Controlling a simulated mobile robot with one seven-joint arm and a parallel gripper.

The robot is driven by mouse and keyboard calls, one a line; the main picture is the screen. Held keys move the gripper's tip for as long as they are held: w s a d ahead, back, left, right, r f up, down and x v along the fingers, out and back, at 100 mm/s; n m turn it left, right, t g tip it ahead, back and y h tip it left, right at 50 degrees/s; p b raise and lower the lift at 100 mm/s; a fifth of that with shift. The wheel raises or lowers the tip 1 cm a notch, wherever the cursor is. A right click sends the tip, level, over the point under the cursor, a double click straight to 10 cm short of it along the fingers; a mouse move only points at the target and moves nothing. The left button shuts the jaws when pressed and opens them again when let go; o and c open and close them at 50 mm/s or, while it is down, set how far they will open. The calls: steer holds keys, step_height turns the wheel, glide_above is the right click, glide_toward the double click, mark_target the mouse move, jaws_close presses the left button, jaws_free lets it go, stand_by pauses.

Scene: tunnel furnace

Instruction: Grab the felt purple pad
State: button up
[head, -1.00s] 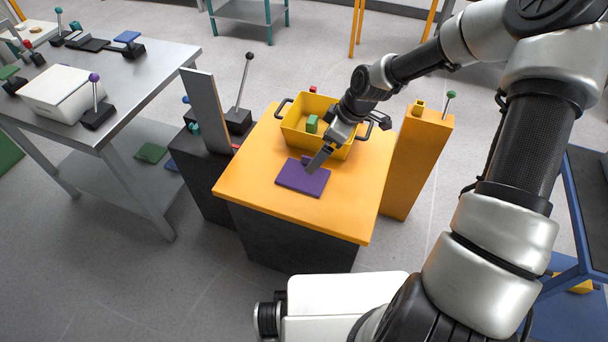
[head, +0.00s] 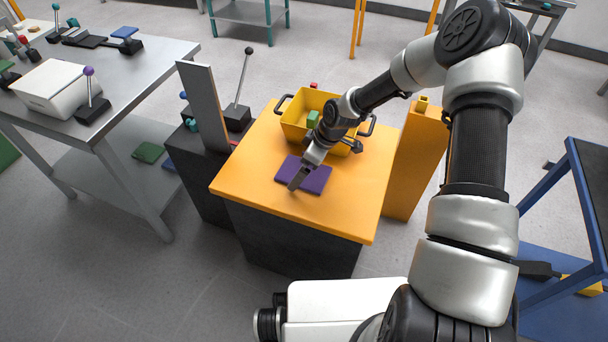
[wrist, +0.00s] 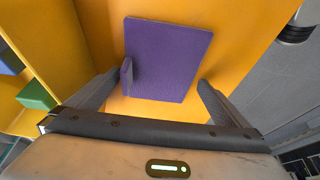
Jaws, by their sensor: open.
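The purple felt pad (head: 316,180) lies flat on the orange tabletop (head: 262,200), in front of the yellow bin. In the wrist view the pad (wrist: 168,60) shows a small raised purple tab at its left edge (wrist: 127,76). My gripper (head: 295,183) is low over the pad's left part in the head view and hides some of it. In the wrist view my gripper (wrist: 155,92) is open, with one finger left and one right of the pad's near part. Nothing is held. I cannot tell whether the fingertips touch the table.
A yellow bin (head: 293,124) with dark handles stands behind the pad and holds a green block (head: 312,119). A grey upright plate (head: 203,108) and a lever (head: 241,85) are at the left. An orange pillar (head: 408,165) stands at the right. The table's front is clear.

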steer(key=shift+f, duration=0.1)
steer(key=c, duration=0.9)
steer(key=shift+c, duration=0.2)
